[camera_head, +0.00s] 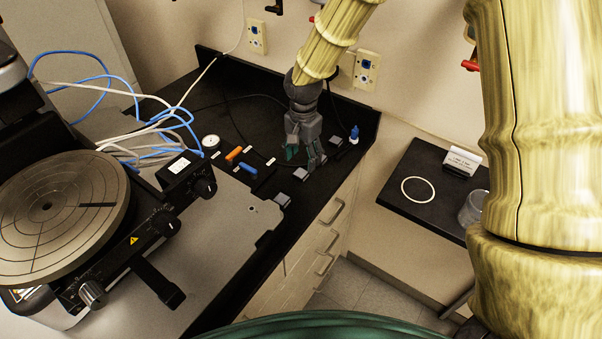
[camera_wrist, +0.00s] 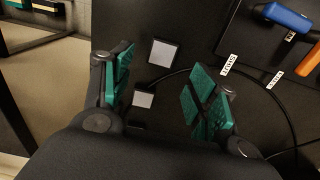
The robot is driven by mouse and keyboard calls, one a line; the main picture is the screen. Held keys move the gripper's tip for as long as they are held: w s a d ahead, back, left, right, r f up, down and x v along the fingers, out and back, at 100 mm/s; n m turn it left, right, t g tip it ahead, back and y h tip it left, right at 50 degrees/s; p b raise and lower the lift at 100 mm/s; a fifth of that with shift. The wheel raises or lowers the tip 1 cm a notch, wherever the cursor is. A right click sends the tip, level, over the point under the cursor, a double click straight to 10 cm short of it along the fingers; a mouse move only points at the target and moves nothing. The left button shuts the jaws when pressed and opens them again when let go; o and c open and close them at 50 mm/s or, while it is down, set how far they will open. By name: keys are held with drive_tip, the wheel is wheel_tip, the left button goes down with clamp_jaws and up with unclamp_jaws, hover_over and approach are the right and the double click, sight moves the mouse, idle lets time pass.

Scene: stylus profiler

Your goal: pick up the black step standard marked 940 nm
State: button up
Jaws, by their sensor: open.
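Several small dark blocks with pale grey square tops lie on the black bench; in the head view one is near my fingers (camera_head: 300,174), one is nearer the bench's front (camera_head: 282,199) and one is behind my gripper (camera_head: 336,141). No 940 nm marking is readable, so I cannot tell which is the named standard. My gripper (camera_head: 305,160) points down over the bench, open and empty. In the wrist view, one square block (camera_wrist: 144,99) shows between the green-padded fingers, and another (camera_wrist: 163,53) lies just beyond the fingertips.
A blue-handled tool (camera_head: 248,169), an orange-handled tool (camera_head: 233,153) and white labels (camera_wrist: 229,65) lie left of my gripper. A cable runs across the bench. The profiler's round stage (camera_head: 60,210) stands far left. The bench's drawer edge is close on the right.

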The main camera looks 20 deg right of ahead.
sight(300, 174)
drive_tip(key=shift+s+a+f+p, duration=0.2)
drive_tip(key=shift+f+p, duration=0.2)
drive_tip(key=shift+f, duration=0.25)
drive_tip(key=shift+s+a+f+p, duration=0.15)
drive_tip(key=shift+f+p, duration=0.25)
drive_tip(key=shift+f, duration=0.2)
drive_tip(key=shift+s+a+f+p, duration=0.1)
drive_tip(key=shift+a+f+p, duration=0.1)
drive_tip(key=shift+f+p, duration=0.35)
drive_tip(key=shift+f, duration=0.85)
drive_tip(key=shift+c, duration=0.2)
drive_tip(key=c, duration=1)
drive_tip(key=shift+o, duration=0.2)
drive_tip(key=shift+w+r, duration=0.1)
drive_tip(key=shift+r, duration=0.05)
drive_tip(key=shift+r+b, duration=0.75)
drive_tip(key=shift+r, duration=0.15)
drive_tip(key=shift+s+r+b, duration=0.55)
drive_tip(key=shift+r+b, duration=0.05)
drive_tip(key=s+r+b, duration=0.1)
drive_tip(key=s+b, duration=0.3)
drive_tip(key=s, duration=1.1)
drive_tip(key=shift+d+r+b, duration=0.35)
